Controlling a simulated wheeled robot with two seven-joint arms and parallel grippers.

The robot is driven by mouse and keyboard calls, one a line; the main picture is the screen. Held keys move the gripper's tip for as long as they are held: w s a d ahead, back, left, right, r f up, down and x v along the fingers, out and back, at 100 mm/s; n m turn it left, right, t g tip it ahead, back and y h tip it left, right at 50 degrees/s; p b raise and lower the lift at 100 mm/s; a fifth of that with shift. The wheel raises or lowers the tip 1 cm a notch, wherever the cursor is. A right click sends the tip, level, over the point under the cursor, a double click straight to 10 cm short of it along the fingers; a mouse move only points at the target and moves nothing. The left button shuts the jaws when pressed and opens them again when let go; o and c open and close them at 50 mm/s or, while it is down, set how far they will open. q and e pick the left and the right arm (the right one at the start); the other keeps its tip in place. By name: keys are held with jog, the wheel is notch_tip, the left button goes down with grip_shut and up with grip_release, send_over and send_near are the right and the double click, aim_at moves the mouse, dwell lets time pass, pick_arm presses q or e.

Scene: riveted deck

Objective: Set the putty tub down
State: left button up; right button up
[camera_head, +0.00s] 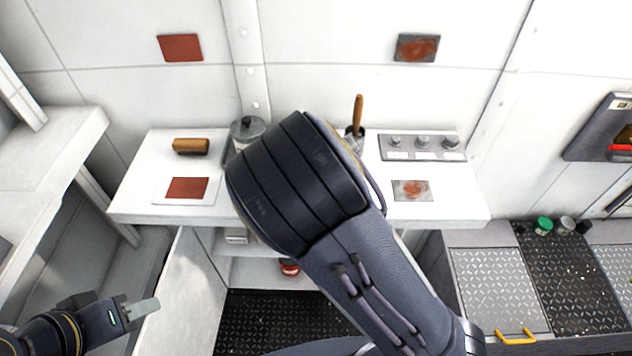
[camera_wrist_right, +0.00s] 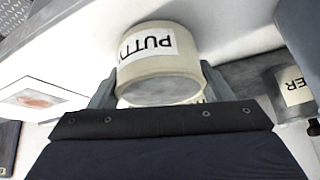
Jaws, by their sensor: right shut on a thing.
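The putty tub (camera_wrist_right: 158,72) is cream with a white PUTTY label, seen upside down in the right wrist view. My right gripper (camera_wrist_right: 158,92) is shut on it, one grey finger at each side. The white worktop (camera_head: 462,203) lies close by the tub; I cannot tell whether they touch. In the head view my right arm hides the tub and the right gripper. My left gripper (camera_head: 141,308) is low at the left, away from the worktop and apart from everything; whether its fingers are parted is unclear.
On the worktop stand a lidded grey tin (camera_head: 247,130), a wooden-handled brush (camera_head: 357,112) in a holder, a brown block (camera_head: 191,146), a knob panel (camera_head: 422,147), a red sample card (camera_head: 187,188) and a rust-patched card (camera_head: 412,190). A red tin (camera_head: 289,267) sits below.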

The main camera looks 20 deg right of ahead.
jog(key=shift+f, duration=0.15)
jog(key=o, duration=1.5)
